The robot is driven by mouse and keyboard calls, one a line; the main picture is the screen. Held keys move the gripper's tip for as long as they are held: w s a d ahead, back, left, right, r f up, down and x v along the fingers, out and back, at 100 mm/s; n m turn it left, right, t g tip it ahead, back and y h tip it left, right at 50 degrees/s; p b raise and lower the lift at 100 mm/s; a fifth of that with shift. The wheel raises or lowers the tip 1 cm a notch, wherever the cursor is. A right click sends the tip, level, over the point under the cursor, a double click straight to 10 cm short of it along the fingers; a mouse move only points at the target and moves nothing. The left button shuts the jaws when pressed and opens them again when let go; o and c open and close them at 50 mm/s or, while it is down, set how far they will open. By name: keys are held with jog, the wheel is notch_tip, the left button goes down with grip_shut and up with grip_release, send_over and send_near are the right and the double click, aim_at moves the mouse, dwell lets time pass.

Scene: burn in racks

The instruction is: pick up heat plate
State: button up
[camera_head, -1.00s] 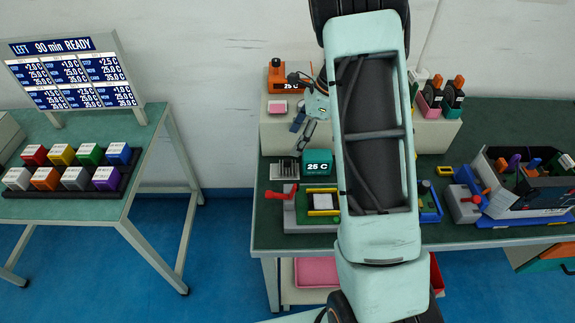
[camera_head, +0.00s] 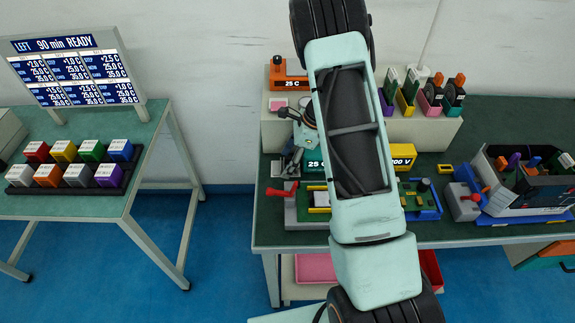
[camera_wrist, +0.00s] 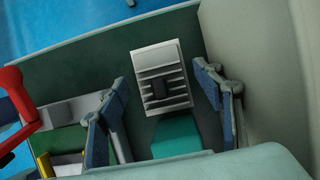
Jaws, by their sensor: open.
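A light grey finned block with a dark post in its middle, which I take for the heat plate (camera_wrist: 147,62), lies on the green bench top. In the wrist view it sits between the two blue-padded fingers of my gripper (camera_wrist: 163,82), with a gap on each side. In the head view my gripper (camera_head: 292,162) is over the bench's left end and mostly covers the block. My gripper is open and holds nothing. A teal box (camera_wrist: 176,138) marked 25 C stands right beside the block.
A fixture with a red lever (camera_head: 281,191) stands in front of the block. A raised shelf (camera_head: 275,133) behind carries an orange 25 C unit (camera_head: 288,76). The bench's left edge is close. My arm hides the bench's middle.

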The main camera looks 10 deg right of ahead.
aim_at(287, 157)
jog(key=shift+c, duration=0.7)
jog(key=c, duration=1.2)
jog(key=shift+r, duration=0.1)
notch_tip(287, 157, up, 18)
jog(key=shift+b, duration=0.45)
